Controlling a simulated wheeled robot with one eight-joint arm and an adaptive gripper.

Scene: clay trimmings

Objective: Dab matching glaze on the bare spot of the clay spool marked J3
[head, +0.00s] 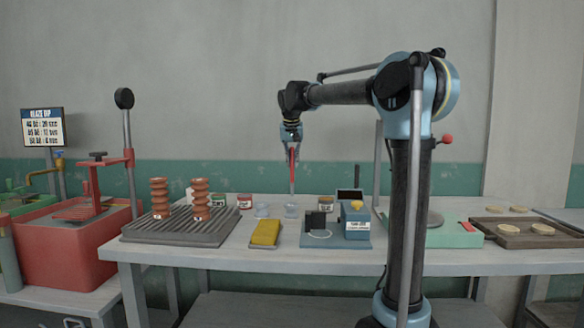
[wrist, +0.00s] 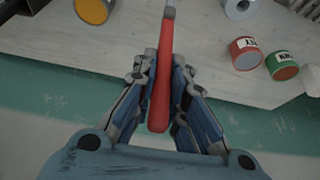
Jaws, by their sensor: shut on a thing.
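Two ribbed brown clay spools, a left one (head: 160,198) and a right one (head: 200,199), stand upright on a grey slatted rack (head: 180,236). I cannot read a J3 mark or make out a bare spot on either. My gripper (head: 291,146) is shut on a red-handled tool, seemingly a brush (head: 292,168), pointing down over the table. The red handle also shows between my fingers in the wrist view (wrist: 162,95), with a grey end beyond. Small labelled jars stand behind: a red one (wrist: 246,54), a green one (wrist: 283,66) and a yellow one (wrist: 94,9).
A brown tray (head: 507,236) of clay discs is at right. A red dip tank (head: 75,245) is left.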

